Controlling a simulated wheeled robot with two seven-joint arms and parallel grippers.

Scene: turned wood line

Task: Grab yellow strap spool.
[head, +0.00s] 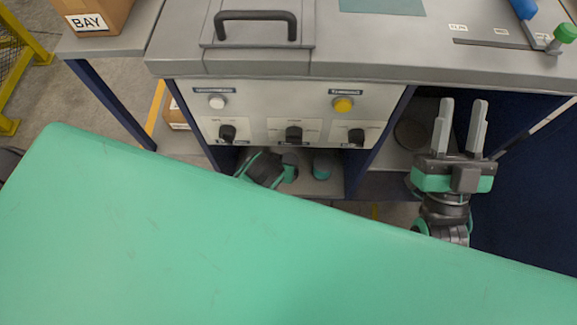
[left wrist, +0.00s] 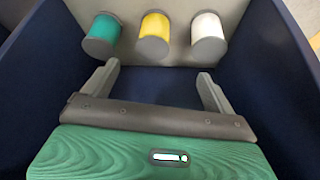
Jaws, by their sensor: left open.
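The yellow strap spool (left wrist: 155,38) shows in the left wrist view, between a green spool (left wrist: 102,36) and a white spool (left wrist: 208,38). All have grey ends. My left gripper (left wrist: 158,76) is open and empty, its fingers spread below the yellow spool in the picture and apart from it. In the head view my left gripper reaches into the bay under the console, partly hidden. There a green spool (head: 322,165) shows, and the yellow one cannot be made out. My right gripper (head: 462,110) is open and empty, to the right of the console's knobs.
The console panel (head: 255,112) has a white button, a yellow button and black knobs. Its worktop (head: 375,45) overhangs the bay. In the left wrist view dark blue walls (left wrist: 290,100) stand close on both sides. A BAY box (head: 100,14) is at upper left.

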